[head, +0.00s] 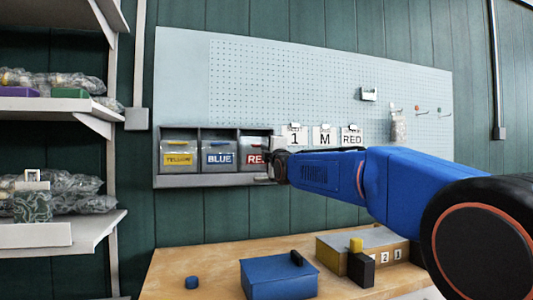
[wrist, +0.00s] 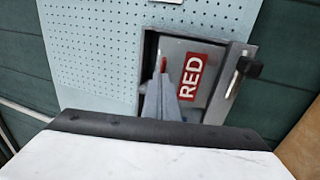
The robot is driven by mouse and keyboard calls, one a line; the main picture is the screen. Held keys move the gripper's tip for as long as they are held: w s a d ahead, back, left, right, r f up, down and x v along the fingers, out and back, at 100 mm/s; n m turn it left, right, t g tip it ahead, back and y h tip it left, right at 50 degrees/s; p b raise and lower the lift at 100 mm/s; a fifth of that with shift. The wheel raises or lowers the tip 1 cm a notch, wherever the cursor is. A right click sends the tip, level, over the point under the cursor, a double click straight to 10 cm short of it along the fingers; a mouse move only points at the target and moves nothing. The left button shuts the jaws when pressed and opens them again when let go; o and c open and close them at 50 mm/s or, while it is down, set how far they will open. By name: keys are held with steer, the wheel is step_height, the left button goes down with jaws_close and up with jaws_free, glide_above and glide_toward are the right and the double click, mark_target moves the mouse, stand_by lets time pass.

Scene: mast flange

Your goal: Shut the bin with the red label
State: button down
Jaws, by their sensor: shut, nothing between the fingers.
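The bin with the red label (head: 255,148) is the rightmost of three small bins in a dark rack on the wall. Its label is partly covered by my gripper in the head view. My gripper (head: 270,167) is shut and empty, in front of the bin's lower right side. Its grey fingers (wrist: 162,98) overlap the bin's front in the wrist view; contact is unclear.
The yellow bin (head: 178,155) and blue bin (head: 219,154) sit to the left. Cards (head: 324,136) hang on the pegboard (head: 270,80) close right of the bins. A wooden table (head: 210,265) below holds a blue box (head: 275,279). Shelves (head: 75,237) stand at left.

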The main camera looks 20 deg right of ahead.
steer(key=shift+w+r, duration=0.45)
steer(key=shift+w, duration=0.15)
steer(key=shift+w+r, duration=0.4)
steer(key=shift+w, duration=0.2)
steer(key=shift+r, duration=0.15)
